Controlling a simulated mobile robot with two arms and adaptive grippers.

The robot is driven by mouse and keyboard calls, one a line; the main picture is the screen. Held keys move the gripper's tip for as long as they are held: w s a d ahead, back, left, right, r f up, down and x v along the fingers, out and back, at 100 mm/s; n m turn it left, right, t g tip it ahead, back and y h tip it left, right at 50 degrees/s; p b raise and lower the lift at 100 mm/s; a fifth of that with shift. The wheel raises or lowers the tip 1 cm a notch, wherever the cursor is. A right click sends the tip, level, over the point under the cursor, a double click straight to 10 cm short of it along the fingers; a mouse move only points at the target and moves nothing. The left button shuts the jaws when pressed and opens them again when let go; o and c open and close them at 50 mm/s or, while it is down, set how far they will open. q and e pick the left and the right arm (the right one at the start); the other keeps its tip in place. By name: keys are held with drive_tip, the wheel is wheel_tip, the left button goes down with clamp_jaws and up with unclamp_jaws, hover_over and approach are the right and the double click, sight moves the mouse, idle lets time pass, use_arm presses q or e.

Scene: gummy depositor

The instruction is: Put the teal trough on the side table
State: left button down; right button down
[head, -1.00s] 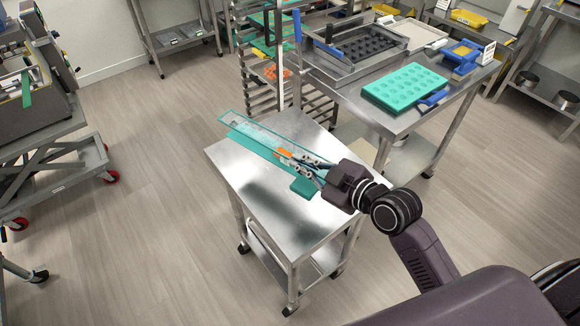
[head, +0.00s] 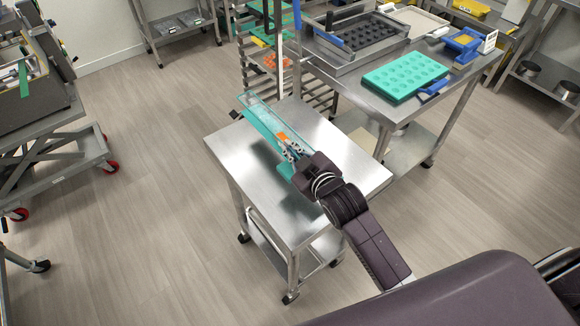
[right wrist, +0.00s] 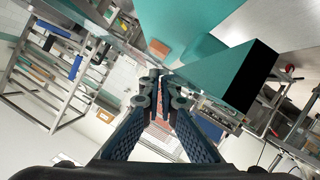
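The teal trough (head: 268,126) is long and narrow, with a clear-looking upper side and an orange patch near my right gripper (head: 292,150). The gripper is shut on the trough near its close end. In the right wrist view the gripper's fingertips (right wrist: 160,82) are close together at the trough (right wrist: 203,66), which fills the upper right. The trough is over the left part of the steel side table (head: 335,160), its far end reaching to the table's back edge. A dark reflection shows below it; I cannot tell whether it touches the top. My left gripper is not in view.
A steel bench (head: 395,112) behind to the right holds a teal mould (head: 405,77) and a dark mould tray (head: 362,45). A wire rack (head: 258,70) stands behind the side table. The right half of the side table is bare.

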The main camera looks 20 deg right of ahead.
wheel_tip(320, 180, down, 8)
drive_tip(key=shift+f, duration=0.15)
idle(0.3)
drive_tip(key=c, duration=2.2)
unclamp_jaws()
drive_tip(key=shift+o, duration=0.2)
drive_tip(key=shift+s, duration=0.1)
drive_tip(key=b+v, duration=0.1)
drive_tip(key=v, duration=1.1)
drive_tip(key=shift+f, duration=0.1)
